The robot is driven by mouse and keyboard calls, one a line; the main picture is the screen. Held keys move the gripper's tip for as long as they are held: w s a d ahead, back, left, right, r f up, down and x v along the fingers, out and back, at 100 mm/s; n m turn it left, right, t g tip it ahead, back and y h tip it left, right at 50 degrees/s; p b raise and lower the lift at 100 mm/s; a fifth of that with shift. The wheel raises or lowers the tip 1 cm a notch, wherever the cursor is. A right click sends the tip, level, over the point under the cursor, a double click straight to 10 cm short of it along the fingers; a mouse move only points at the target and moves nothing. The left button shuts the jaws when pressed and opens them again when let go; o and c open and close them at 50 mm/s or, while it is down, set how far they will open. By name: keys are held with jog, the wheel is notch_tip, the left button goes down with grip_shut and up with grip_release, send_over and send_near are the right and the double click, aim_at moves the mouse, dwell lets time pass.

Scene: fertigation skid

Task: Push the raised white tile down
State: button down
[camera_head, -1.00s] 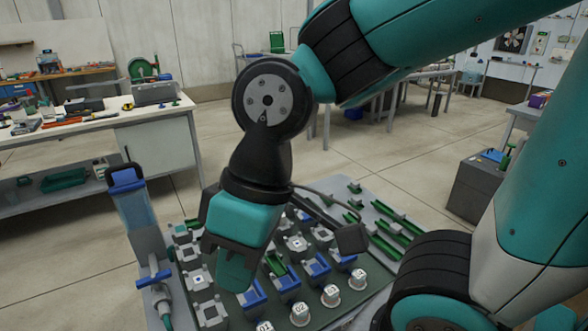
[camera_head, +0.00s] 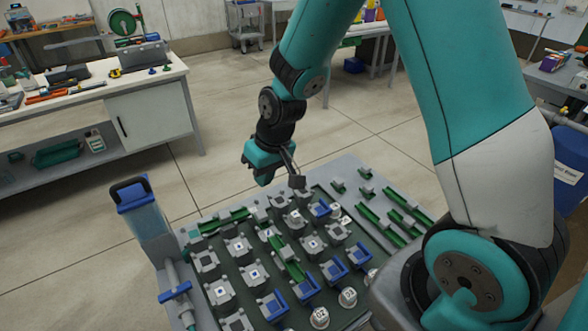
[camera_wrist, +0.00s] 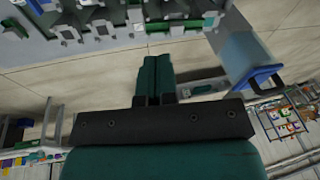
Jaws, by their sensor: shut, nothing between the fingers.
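Several grey blocks with white square tiles stand on the skid's dark panel, among them one white tile (camera_head: 238,246) and another white tile (camera_head: 313,243). I cannot tell which tile is raised. My gripper (camera_head: 264,180) is shut and empty, above the back edge of the panel and apart from the tiles. It also shows in the wrist view (camera_wrist: 155,62), its teal fingers together.
Blue clips (camera_head: 271,306), green rails (camera_head: 230,221) and round white numbered caps (camera_head: 320,318) crowd the panel. A clear column with a blue top (camera_head: 134,205) rises at its left edge.

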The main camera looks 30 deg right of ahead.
jog(key=w+d+f+m+h+p, duration=0.1)
jog(key=w+d+f+p, duration=0.2)
jog(key=d+f, duration=0.15)
jog(key=h+p, duration=0.1)
jog(key=p, duration=0.1)
send_over(294, 213)
jog(key=shift+m, duration=0.4)
notch_tip(294, 213, down, 7)
jog(key=shift+f, duration=0.1)
notch_tip(294, 213, down, 6)
jog(key=b, duration=0.4)
jog(key=shift+b, duration=0.35)
jog(key=shift+f, duration=0.2)
jog(key=shift+f+b, duration=1.75)
jog(key=shift+f, duration=0.2)
jog(key=shift+r+p, duration=2.85)
jog(key=shift+r, duration=1.25)
jog(key=shift+r, duration=0.1)
